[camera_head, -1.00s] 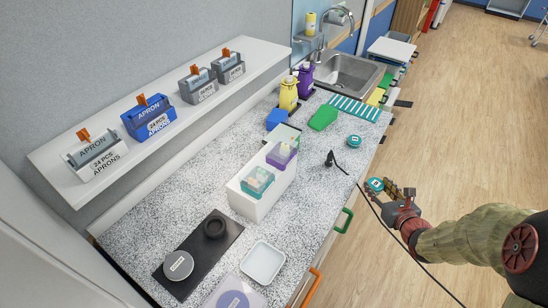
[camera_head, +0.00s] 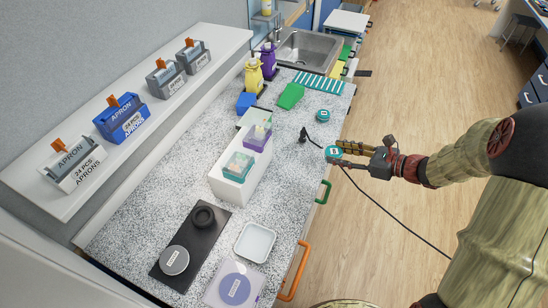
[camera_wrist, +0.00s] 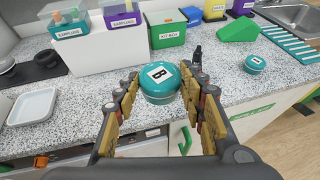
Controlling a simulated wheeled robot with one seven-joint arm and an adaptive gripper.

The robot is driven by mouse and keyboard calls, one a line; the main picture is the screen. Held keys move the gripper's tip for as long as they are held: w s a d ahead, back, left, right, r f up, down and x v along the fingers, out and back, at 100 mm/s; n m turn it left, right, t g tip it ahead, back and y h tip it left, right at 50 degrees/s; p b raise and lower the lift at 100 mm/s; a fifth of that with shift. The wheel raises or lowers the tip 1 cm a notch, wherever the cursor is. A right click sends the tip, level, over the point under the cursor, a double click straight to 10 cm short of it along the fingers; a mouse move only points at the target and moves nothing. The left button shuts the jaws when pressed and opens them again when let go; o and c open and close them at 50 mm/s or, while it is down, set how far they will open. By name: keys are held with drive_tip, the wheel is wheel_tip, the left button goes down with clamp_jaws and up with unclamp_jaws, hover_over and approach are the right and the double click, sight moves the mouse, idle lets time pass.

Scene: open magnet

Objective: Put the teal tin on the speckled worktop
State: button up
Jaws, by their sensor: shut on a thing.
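A round teal tin (camera_head: 333,152) with a white label is held in my gripper (camera_head: 345,151). In the wrist view this teal tin (camera_wrist: 159,82) shows a "B" on its lid, between the two fingers of my gripper (camera_wrist: 160,95). The tin looks upright and appears at the front edge of the speckled worktop (camera_head: 290,190); its height above it is hard to judge. A second teal tin (camera_head: 323,115) stands on the worktop, farther toward the sink, and also shows in the wrist view (camera_wrist: 256,64).
Bare speckled surface lies between the bin and front edge.

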drive_tip(key=w+a+f+b, duration=0.15)
drive_tip(key=a+f, duration=0.25)
drive_tip(key=a, duration=0.4)
drive_tip(key=b, duration=0.2)
hover_over(297, 177)
drive_tip(key=f, duration=0.4)
drive_tip(key=shift+s+d+f, duration=0.15)
drive_tip(key=shift+d+f, duration=0.05)
drive_tip(key=shift+d, duration=0.2)
drive_tip(key=shift+a+f, duration=0.15)
drive_tip(key=shift+f, duration=0.05)
drive_tip(key=shift+a+f+b, duration=0.15)
drive_tip(key=shift+f+b, duration=0.2)
drive_tip(key=shift+f, duration=0.55)
drive_tip(key=shift+a+f+b, duration=0.1)
drive_tip(key=shift+f+b, duration=0.25)
drive_tip(key=shift+f, duration=0.55)
drive_tip(key=shift+f, duration=0.2)
drive_tip(key=o, duration=1.2)
drive_tip(key=shift+c, duration=0.2)
drive_tip(key=shift+r, duration=0.1)
